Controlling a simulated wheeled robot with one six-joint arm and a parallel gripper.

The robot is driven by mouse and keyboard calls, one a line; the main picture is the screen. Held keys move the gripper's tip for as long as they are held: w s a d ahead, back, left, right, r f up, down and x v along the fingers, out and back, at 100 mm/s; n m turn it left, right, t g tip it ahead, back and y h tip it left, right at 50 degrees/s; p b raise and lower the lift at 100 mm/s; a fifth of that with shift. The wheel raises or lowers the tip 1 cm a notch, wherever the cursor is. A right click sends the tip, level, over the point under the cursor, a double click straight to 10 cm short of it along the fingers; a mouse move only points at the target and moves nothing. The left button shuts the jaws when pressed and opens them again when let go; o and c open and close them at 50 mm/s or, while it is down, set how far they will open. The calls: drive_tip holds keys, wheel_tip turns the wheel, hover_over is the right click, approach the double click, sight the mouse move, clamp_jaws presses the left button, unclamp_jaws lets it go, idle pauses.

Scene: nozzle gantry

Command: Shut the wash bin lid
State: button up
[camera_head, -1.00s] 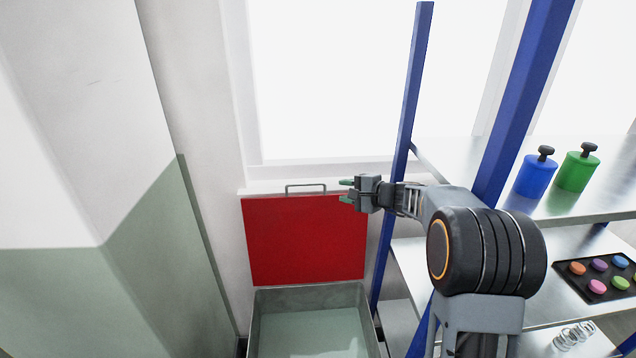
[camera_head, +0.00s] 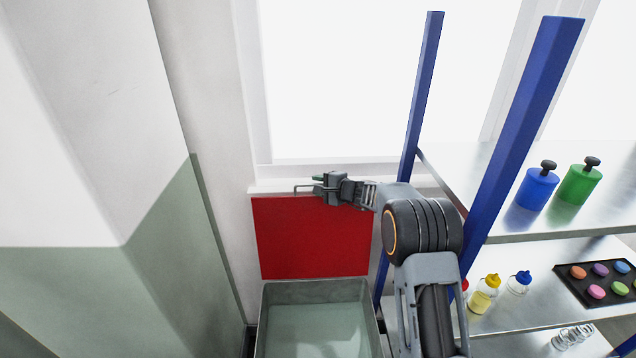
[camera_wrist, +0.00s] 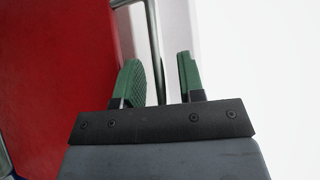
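The red wash bin lid (camera_head: 312,240) stands upright, open, behind the grey bin (camera_head: 318,325), whose inside shows bare from above. A thin metal handle (camera_head: 303,190) runs along the lid's top edge; its right part is hidden behind my gripper. My gripper (camera_head: 318,185) is at the lid's top edge, pointing left. In the wrist view its two green fingertips (camera_wrist: 160,80) are apart, and the handle bar (camera_wrist: 154,45) passes between them, near the left finger. The red lid fills the left of that view.
A blue-posted metal rack (camera_head: 425,100) stands right of the bin. Its shelves hold a blue canister (camera_head: 537,188), a green canister (camera_head: 579,181), small bottles (camera_head: 485,294) and a black tray (camera_head: 592,287) of coloured discs. A wall (camera_head: 160,230) is close on the left.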

drive_tip(key=shift+w+a, duration=0.15)
drive_tip(key=shift+a, duration=0.05)
drive_tip(key=shift+c, duration=0.3)
clamp_jaws()
drive_tip(key=shift+f, duration=0.1)
